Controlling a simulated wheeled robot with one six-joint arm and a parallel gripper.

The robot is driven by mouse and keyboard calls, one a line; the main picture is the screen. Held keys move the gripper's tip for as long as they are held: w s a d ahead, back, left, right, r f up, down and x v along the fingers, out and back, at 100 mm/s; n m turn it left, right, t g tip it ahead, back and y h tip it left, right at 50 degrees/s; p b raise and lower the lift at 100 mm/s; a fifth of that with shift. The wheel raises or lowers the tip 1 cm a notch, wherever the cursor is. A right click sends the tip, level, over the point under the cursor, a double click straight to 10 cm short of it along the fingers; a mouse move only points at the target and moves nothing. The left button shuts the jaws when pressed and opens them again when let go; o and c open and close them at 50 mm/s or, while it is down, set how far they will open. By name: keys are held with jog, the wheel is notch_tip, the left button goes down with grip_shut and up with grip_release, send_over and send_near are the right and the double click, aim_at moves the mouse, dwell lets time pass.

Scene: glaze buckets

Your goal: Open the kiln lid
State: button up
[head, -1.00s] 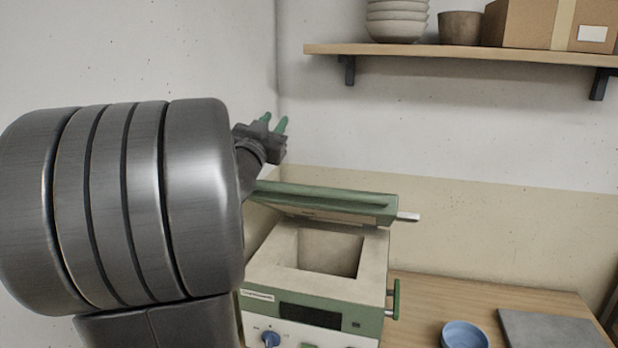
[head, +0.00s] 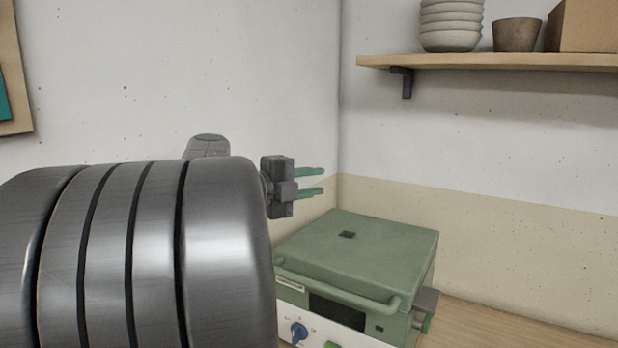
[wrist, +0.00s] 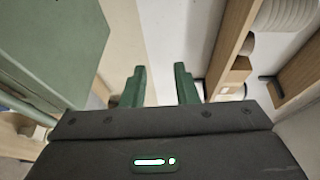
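The kiln stands in the corner in the head view, with a white front panel (head: 350,338) and a blue knob (head: 299,332). Its green lid (head: 370,250) lies flat and shut over the chamber, whose inside is hidden. A green bar handle (head: 340,291) runs along the lid's front edge. My gripper (head: 322,181) is open and empty, above and behind the lid's left side, with its green fingers pointing right and apart from the lid. In the wrist view my gripper (wrist: 160,68) shows a gap between its fingers; a green surface, seemingly the lid (wrist: 50,50), is at left.
A wall shelf (head: 480,62) holds stacked bowls (head: 450,25), a pot (head: 516,34) and a cardboard box (head: 585,25). Walls meet right behind the kiln. Bare wooden worktop (head: 490,325) lies right of it. My arm hides the lower left.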

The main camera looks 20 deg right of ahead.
jog(key=p+x, duration=0.1)
jog(key=x, duration=1)
jog(key=shift+d, duration=0.1)
grip_shut()
jog(key=c, duration=0.5)
grip_release()
jog(key=o, duration=0.5)
